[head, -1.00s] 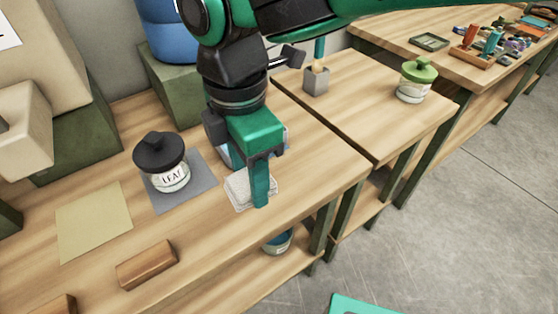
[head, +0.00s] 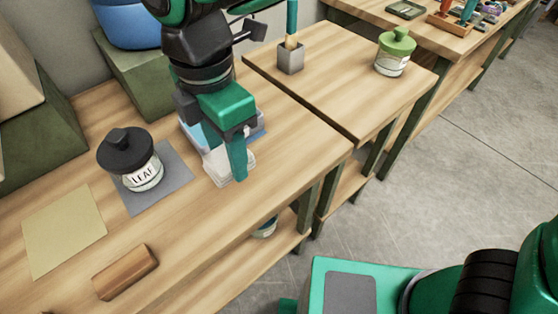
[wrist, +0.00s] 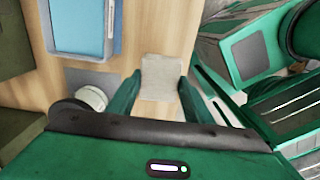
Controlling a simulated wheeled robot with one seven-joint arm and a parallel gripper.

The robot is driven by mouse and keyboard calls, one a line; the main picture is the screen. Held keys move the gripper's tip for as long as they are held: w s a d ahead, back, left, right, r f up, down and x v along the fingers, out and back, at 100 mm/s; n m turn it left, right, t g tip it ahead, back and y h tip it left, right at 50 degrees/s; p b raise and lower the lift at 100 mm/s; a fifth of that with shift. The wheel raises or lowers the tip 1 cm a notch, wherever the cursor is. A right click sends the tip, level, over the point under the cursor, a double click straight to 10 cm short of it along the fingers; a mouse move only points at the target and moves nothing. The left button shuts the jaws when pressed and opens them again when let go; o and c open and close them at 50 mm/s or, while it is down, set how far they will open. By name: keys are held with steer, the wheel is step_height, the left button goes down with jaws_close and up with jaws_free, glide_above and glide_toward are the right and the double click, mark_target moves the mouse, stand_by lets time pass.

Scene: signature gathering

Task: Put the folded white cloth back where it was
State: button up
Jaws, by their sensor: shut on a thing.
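The folded white cloth (head: 216,164) is at the front right part of the wooden table, partly hidden behind my green finger in the head view. In the wrist view the cloth (wrist: 162,77) lies between my two fingertips, which press on its left and right sides. My gripper (head: 240,175) points down and is shut on the cloth; it also shows in the wrist view (wrist: 161,92). I cannot tell whether the cloth touches the tabletop or hangs just above it.
A blue-topped pale tray (wrist: 82,28) sits just behind the cloth. To the left are a black-lidded LEAF jar (head: 131,160) on a grey mat (head: 175,176), a tan sheet (head: 62,235) and a wooden block (head: 125,272). The table's front edge is close; bare wood (head: 195,218) lies left of it.

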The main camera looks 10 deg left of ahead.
glide_above(275, 172)
step_height(275, 172, down, 6)
steer(key=shift+s+r, duration=0.1)
steer(key=shift+r, duration=0.15)
steer(key=shift+f, duration=2)
steer(key=shift+f, duration=0.15)
steer(key=o, duration=1)
step_height(275, 172, up, 12)
steer(key=shift+r, duration=0.15)
steer(key=shift+d, duration=0.1)
